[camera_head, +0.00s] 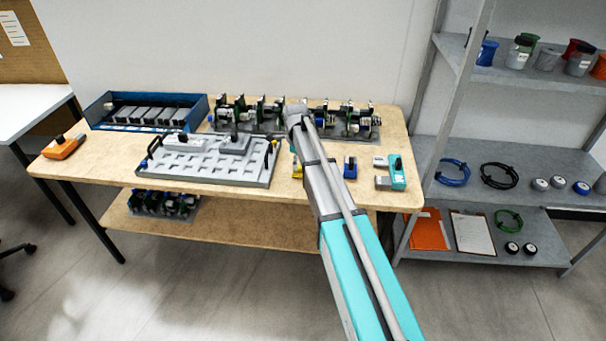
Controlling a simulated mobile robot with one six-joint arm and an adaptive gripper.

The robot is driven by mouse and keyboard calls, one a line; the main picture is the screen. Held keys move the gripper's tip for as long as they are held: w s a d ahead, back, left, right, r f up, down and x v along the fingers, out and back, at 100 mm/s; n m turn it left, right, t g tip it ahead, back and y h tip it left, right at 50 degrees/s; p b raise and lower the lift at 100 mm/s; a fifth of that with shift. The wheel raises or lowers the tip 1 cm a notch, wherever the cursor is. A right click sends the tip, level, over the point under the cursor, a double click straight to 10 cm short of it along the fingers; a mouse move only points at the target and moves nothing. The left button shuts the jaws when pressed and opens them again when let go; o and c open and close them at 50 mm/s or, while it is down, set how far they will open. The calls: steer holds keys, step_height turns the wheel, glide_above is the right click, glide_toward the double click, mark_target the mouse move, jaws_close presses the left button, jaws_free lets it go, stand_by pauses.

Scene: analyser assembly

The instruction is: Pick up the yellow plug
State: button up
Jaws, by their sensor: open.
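The yellow plug (297,171) is on the wooden table, just left of my arm and right of the grey tray. It is small here and partly hidden by my arm. My arm reaches up from the bottom over the table, its upper end above and behind the plug. My gripper (297,150) hangs down there, mostly hidden by my arm, open and close to the plug in the picture. I cannot tell whether its fingers touch or surround the plug.
A grey slotted tray (155,176) lies left of the plug. Racks of parts (360,134) stand along the back. A blue part (350,167) and a teal device (398,172) lie to the right. A blue bin (97,106) and an orange device (64,147) are at left.

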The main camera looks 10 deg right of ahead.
mark_target(298, 172)
steer(key=shift+f, duration=0.1)
steer(key=shift+d+f+b, duration=0.15)
steer(key=shift+f+b, duration=2.35)
steer(key=shift+b, duration=0.15)
steer(key=c, duration=1.3)
steer(key=shift+r, duration=0.25)
step_height(298, 172, up, 2)
steer(key=p, duration=0.2)
steer(key=shift+r+p, duration=0.1)
steer(key=shift+p, duration=0.25)
steer(key=s+r+p, duration=0.3)
steer(key=s, duration=0.1)
steer(key=s+r+p, duration=0.4)
steer(key=s, duration=0.1)
steer(key=s+r+p, duration=0.3)
steer(key=s, duration=0.2)
steer(key=shift+d+r, duration=0.2)
steer(key=shift+d, duration=0.2)
